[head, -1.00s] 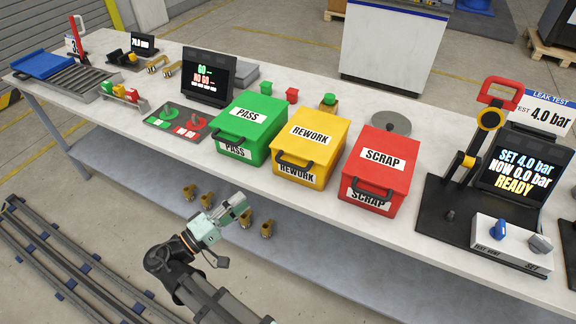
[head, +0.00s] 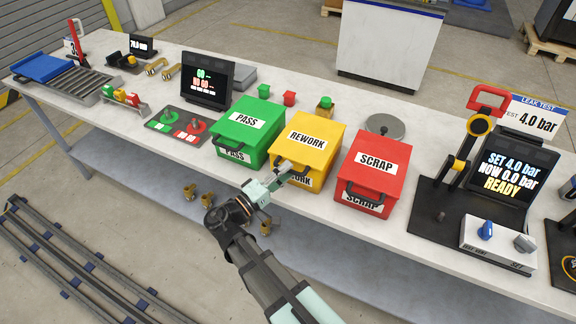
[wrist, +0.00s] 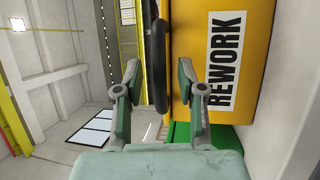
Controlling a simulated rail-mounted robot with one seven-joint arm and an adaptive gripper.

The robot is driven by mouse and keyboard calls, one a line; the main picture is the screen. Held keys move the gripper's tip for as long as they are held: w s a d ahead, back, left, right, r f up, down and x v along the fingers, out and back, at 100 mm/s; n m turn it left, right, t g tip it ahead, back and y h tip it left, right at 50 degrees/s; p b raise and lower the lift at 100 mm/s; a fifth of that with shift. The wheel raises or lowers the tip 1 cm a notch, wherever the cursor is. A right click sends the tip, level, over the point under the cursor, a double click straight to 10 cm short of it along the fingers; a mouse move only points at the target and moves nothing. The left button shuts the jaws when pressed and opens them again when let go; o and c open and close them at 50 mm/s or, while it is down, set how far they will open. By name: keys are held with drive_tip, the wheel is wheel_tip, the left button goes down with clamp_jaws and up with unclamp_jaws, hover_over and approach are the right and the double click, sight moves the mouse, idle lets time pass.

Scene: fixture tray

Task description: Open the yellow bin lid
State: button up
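The yellow REWORK bin (head: 322,172) stands on the bench between the green and red bins, and its lid (head: 318,152) is shut. My gripper (head: 285,168) is at the bin's front, over the front label and handle area. In the wrist view my gripper (wrist: 157,82) is open, one finger on each side of the black lid handle (wrist: 155,65). The handle appears between the fingertips with gaps on both sides; I cannot tell whether it is touched. In the head view the fingers partly hide the handle and front label.
The green PASS bin (head: 234,146) is close on the left and the red SCRAP bin (head: 382,186) close on the right. Brass fittings (head: 190,193) sit below the bench edge. The leak test station (head: 450,205) is at the right.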

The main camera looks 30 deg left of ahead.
drive_tip(key=shift+w+d+r, duration=0.1)
drive_tip(key=shift+w+d, duration=0.1)
drive_tip(key=shift+w, duration=0.45)
clamp_jaws()
drive_tip(key=shift+r, duration=0.1)
